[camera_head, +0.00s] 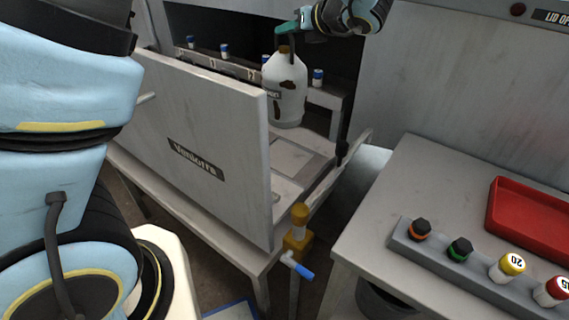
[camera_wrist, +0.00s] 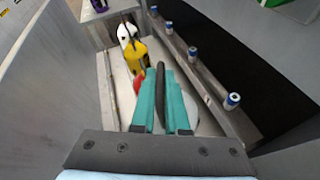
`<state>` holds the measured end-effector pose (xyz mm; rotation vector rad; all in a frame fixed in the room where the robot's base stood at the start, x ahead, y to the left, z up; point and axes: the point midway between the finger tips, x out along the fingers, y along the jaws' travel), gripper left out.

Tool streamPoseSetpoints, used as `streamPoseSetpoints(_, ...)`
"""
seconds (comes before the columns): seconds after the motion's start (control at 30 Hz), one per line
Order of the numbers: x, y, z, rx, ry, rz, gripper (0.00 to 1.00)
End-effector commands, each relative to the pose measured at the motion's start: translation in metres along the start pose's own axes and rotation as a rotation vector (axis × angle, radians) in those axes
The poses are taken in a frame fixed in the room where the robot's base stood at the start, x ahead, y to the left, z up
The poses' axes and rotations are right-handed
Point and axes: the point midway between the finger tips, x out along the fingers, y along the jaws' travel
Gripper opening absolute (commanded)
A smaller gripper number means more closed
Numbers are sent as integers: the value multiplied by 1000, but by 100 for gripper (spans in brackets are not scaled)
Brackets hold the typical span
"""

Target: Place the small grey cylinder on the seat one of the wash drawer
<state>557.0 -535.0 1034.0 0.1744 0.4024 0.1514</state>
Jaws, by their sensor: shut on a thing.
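My gripper (camera_head: 287,27) has teal fingers, which also show in the wrist view (camera_wrist: 163,105). The drawer's back rail (camera_head: 232,67) has labels that look like 1 and 2, left of the cylinder. Seat one itself is hidden behind the front panel in the head view.
In the wrist view, a white cylinder (camera_wrist: 126,33), a yellow one (camera_wrist: 136,57) and something red (camera_wrist: 138,84) stand ahead in the drawer. Several blue-capped fittings (camera_wrist: 192,53) line the rail. A side table (camera_head: 400,190) holds a red tray (camera_head: 530,215) and a rack of capped pieces.

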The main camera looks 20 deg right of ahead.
Motion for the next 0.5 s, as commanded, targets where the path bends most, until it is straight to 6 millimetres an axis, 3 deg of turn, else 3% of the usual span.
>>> streamPoseSetpoints(0.2, 11, -6, -26, -3, -4, 0, 0)
streamPoseSetpoints(0.5, 18, -10, -42, -3, -4, 0, 0)
